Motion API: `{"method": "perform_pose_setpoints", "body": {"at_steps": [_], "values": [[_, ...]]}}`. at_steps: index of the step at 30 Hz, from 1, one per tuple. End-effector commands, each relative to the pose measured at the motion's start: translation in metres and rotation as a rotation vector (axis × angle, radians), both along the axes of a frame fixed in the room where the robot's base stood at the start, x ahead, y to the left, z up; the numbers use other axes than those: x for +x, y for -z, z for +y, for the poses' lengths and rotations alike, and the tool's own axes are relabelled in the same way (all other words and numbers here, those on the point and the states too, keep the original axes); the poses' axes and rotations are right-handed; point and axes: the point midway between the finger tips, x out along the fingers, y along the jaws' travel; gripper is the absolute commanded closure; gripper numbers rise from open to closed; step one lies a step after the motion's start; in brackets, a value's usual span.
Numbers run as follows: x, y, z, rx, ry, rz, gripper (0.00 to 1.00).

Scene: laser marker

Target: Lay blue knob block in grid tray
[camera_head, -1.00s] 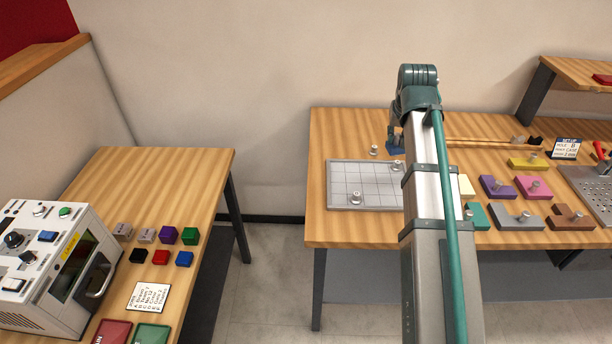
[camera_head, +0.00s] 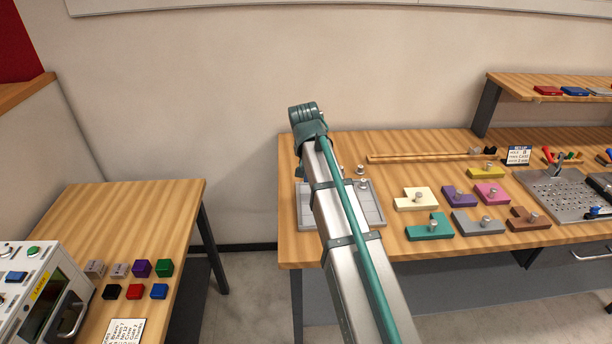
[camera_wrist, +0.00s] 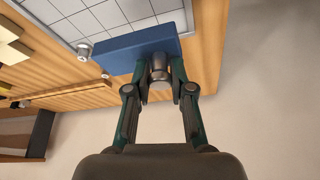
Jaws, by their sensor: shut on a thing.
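In the wrist view my gripper (camera_wrist: 160,88) is shut on the metal knob (camera_wrist: 158,69) of the blue knob block (camera_wrist: 132,50). The block is held close to the edge of the grid tray (camera_wrist: 75,24), which lies beyond it and is partly covered by it. I cannot tell the block's height above the table. In the head view my arm covers much of the grid tray (camera_head: 371,209) on the right-hand table. The gripper there is hidden behind the arm, and only a small blue patch of the block shows beside it.
Cream (camera_head: 416,199), teal (camera_head: 429,227), purple (camera_head: 459,196), pink (camera_head: 491,193), grey (camera_head: 477,222), brown (camera_head: 528,219) and yellow (camera_head: 482,172) knob blocks lie right of the tray. A wooden rail (camera_head: 420,157) lies behind them.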

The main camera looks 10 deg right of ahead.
Motion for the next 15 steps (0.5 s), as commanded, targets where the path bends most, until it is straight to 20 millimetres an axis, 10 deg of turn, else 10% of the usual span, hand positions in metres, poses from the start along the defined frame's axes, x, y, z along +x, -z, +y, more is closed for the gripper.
{"method": "perform_pose_setpoints", "body": {"at_steps": [15], "values": [[0.054, 0.055, 0.000, 0.000, 0.000, 0.000, 1.00]]}}
